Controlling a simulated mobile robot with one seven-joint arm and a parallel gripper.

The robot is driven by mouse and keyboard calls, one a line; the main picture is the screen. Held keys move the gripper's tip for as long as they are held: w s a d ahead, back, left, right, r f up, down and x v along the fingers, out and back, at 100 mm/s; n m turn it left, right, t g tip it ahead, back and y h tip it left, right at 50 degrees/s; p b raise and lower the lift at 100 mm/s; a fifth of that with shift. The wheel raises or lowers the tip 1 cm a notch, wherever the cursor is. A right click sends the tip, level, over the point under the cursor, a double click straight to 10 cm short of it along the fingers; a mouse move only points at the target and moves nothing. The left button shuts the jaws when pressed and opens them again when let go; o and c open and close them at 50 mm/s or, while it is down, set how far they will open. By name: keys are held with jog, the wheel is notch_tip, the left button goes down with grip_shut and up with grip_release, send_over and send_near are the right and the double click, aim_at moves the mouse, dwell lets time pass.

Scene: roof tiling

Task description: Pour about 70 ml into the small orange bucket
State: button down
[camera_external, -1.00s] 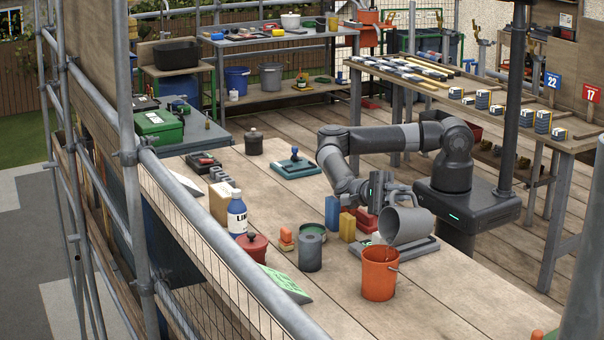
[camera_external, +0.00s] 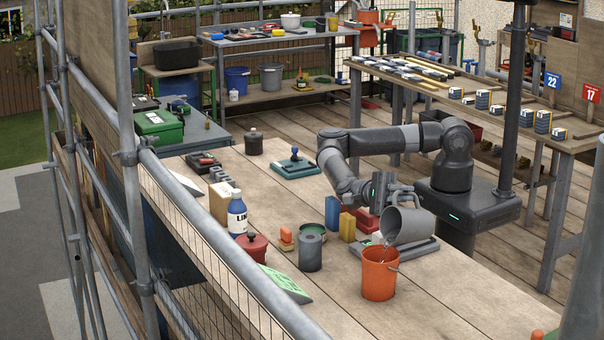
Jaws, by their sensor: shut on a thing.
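The small orange bucket (camera_external: 379,277) stands upright on the wooden table near the front. My gripper (camera_external: 384,190) is shut on a grey metal jug (camera_external: 408,226) and holds it above the bucket. The jug is tilted, with its mouth low and to the left, over the bucket's rim. A thin, clear stream runs from its lip into the bucket. The level inside the bucket and inside the jug is hidden.
A grey flat plate or scale (camera_external: 425,250) lies behind the bucket. To the left stand a dark grey can (camera_external: 310,252), a red lidded pot (camera_external: 252,249) and a blue-white bottle (camera_external: 237,215). The table right of the bucket is clear.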

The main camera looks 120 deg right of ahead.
jog(key=shift+s+f+n+g+h, duration=0.2)
jog(key=shift+s+f+n+g, duration=0.35)
jog(key=shift+n, duration=0.55)
jog(key=shift+s+f+n+g+h, duration=0.2)
jog(key=shift+s+f+n+g, duration=0.15)
jog(key=shift+s+f+n, duration=0.6)
jog(key=shift+w+a+n, duration=0.1)
jog(key=shift+w+n, duration=0.05)
jog(key=shift+n, duration=0.8)
jog(key=shift+s, duration=0.2)
